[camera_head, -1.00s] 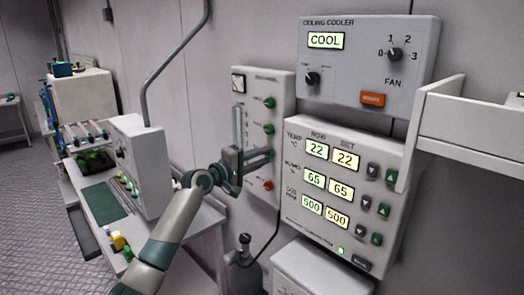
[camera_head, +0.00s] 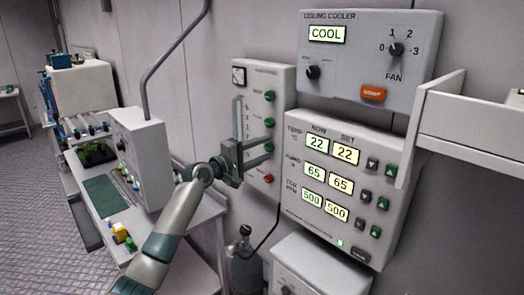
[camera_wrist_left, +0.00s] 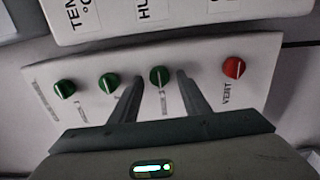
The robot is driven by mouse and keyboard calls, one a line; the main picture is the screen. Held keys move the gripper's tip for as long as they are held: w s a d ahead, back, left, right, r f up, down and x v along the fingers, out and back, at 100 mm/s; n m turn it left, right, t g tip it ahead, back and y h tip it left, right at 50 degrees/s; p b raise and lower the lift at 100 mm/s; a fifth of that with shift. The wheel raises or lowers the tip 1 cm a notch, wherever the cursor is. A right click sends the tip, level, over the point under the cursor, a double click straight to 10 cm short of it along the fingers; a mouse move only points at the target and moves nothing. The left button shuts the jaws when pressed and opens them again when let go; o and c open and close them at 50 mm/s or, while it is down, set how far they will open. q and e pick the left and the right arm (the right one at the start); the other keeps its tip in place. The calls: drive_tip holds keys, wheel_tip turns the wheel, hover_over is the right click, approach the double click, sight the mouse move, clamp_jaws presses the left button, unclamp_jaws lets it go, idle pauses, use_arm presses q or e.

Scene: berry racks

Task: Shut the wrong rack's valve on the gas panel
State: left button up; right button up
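The gas panel (camera_head: 283,84) is a pale upright box on the wall with several green knobs and one red knob (camera_head: 268,179), labelled VENT in the left wrist view (camera_wrist_left: 233,68). My left gripper (camera_head: 268,153) is open at the lower part of the panel. In the left wrist view, its two fingers stand on either side of the third green knob (camera_wrist_left: 160,76), with no clear contact. The first green knob (camera_wrist_left: 65,88) and second green knob (camera_wrist_left: 109,81) lie left of the fingers. The small labels are hard to read. My right gripper is out of view.
A climate panel (camera_head: 300,225) with lit readouts is close on the right, below a ceiling cooler box (camera_head: 424,45). A white shelf (camera_head: 470,125) juts out at far right. A gas bottle (camera_head: 246,268) stands below. A cluttered bench (camera_head: 190,235) is at left.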

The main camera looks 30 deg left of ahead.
use_arm(q)
drive_tip(key=shift+s+a+f+b, duration=0.1)
drive_tip(key=shift+s+a+b, duration=0.15)
drive_tip(key=shift+s, duration=0.2)
drive_tip(key=b+v, duration=0.7)
drive_tip(key=v, duration=0.9)
drive_tip(key=shift+s, duration=0.2)
